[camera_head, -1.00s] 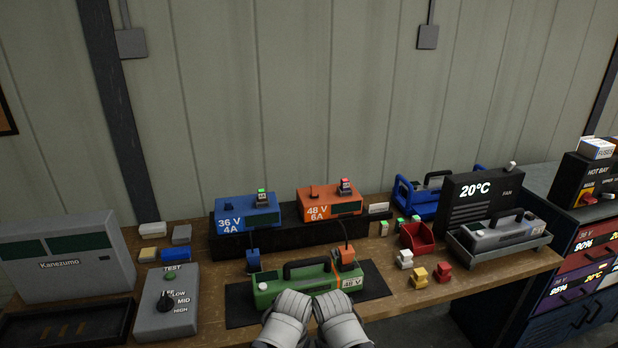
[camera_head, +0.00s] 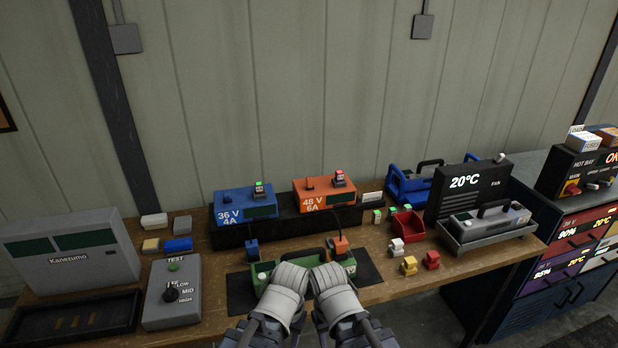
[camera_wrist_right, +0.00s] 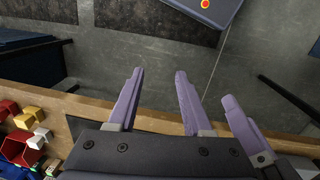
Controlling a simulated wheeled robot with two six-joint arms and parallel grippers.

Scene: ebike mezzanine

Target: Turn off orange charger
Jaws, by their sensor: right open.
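The orange charger (camera_head: 325,197), marked 48 V 6A, stands on a black shelf at the back of the bench. The left fingertips are hidden in the head view.
A blue charger (camera_head: 245,204), marked 36 V 4A, stands left of the orange one. A grey test box (camera_head: 172,290) is at left. A red bin (camera_head: 407,224), small coloured blocks and a black 20°C fan unit (camera_head: 466,188) are at right.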

